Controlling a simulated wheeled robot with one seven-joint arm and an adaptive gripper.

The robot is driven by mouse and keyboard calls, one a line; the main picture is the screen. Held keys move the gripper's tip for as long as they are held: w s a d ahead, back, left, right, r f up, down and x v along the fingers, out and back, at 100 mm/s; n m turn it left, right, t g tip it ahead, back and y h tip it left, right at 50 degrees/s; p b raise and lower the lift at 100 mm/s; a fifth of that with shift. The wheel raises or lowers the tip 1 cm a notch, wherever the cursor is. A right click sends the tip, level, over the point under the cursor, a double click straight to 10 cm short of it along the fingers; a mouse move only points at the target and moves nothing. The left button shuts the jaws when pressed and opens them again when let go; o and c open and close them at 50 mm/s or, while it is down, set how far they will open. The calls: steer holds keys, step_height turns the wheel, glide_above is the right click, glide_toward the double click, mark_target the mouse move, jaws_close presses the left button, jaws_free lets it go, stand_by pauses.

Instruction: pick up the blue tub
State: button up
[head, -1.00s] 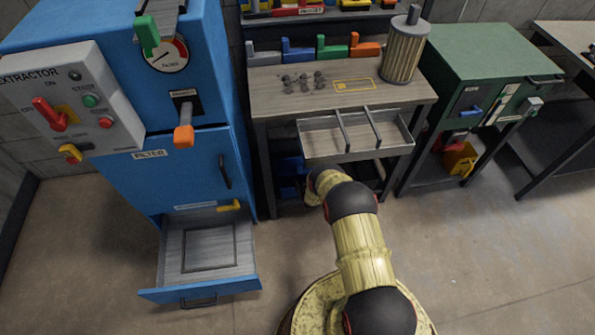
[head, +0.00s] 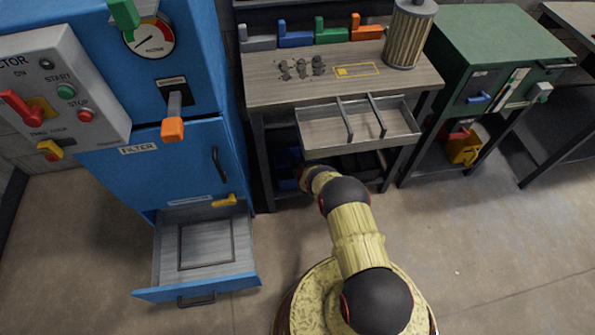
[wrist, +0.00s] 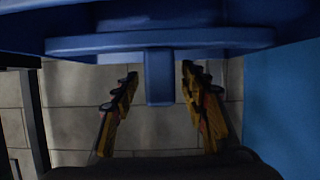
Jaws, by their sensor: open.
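The blue tub (wrist: 100,43) fills the top of the wrist view, with a wide rim and a blue tab (wrist: 160,78) that hangs down from its middle. My gripper (wrist: 160,88) is open, with one yellow-and-black finger on each side of the tab. Gaps show between the fingers and the tab, so they look apart from it. In the head view, a dark blue part of the tub (head: 287,184) shows in shadow under the workbench. There my gripper is hidden under the bench's open drawer.
The workbench (head: 270,92) has an open drawer (head: 325,137) above my forearm. The blue filter cabinet (head: 190,170) stands close on the left, its bottom drawer (head: 205,285) pulled out. A green cabinet (head: 500,45) stands right. Floor at right is clear.

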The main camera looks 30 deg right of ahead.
steer(key=shift+b+x, duration=0.65)
steer(key=shift+x, duration=0.55)
steer(key=shift+c, duration=1)
jaws_close()
